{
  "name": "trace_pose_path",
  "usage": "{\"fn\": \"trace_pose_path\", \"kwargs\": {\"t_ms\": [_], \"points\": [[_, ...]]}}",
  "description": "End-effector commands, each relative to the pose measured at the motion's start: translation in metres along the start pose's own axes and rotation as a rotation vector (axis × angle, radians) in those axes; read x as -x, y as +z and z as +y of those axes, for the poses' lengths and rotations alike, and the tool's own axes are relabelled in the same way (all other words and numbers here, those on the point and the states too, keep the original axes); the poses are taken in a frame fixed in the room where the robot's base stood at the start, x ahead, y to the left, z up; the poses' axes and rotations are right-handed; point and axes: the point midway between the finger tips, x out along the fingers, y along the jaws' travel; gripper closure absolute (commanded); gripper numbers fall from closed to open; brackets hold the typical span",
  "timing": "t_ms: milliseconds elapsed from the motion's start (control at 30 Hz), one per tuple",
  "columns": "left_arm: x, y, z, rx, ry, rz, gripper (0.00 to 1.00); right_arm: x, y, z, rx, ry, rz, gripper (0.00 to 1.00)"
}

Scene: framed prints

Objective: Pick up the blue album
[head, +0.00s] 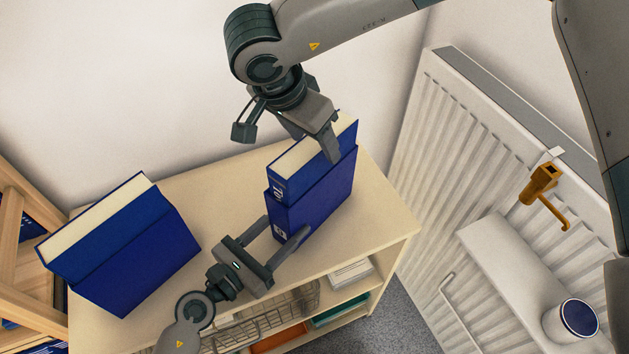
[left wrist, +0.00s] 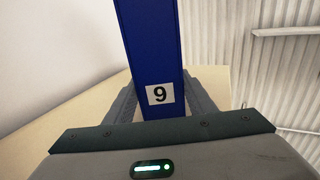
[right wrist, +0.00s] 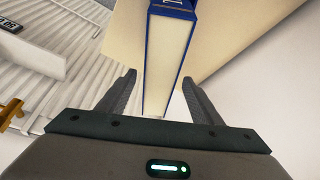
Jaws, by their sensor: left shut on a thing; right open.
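A blue album (head: 300,164) with cream page edges stands upright on the shelf top, its upper part showing above a blue slipcase (head: 318,204). The slipcase spine shows a "9" label in the left wrist view (left wrist: 160,60). My left gripper (head: 286,228) comes in from the front and is shut on the slipcase, one finger on each side. My right gripper (head: 316,142) is open above the album. In the right wrist view the album's page edges (right wrist: 168,60) lie between its spread fingers; whether they touch it I cannot tell.
A second blue album in a slipcase (head: 150,265) stands at the left of the shelf top (head: 212,190). A wire basket (head: 265,312) is below. A radiator (head: 470,150) with an orange hook (head: 540,183) and a ledge with a cup (head: 572,320) are at right.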

Motion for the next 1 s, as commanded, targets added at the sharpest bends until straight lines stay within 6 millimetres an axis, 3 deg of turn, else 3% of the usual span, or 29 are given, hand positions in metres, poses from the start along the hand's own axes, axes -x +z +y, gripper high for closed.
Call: {"fn": "trace_pose_path", "kwargs": {"t_ms": [200,1000], "points": [[0.000,0.002,0.000,0.000,0.001,-0.003,0.82,-0.015,0.000,0.000,0.000,0.000,0.000,0.41],[0.000,0.002,0.000,0.000,0.001,-0.003,0.82,-0.017,0.001,0.001,0.000,0.001,-0.001,0.41]]}}
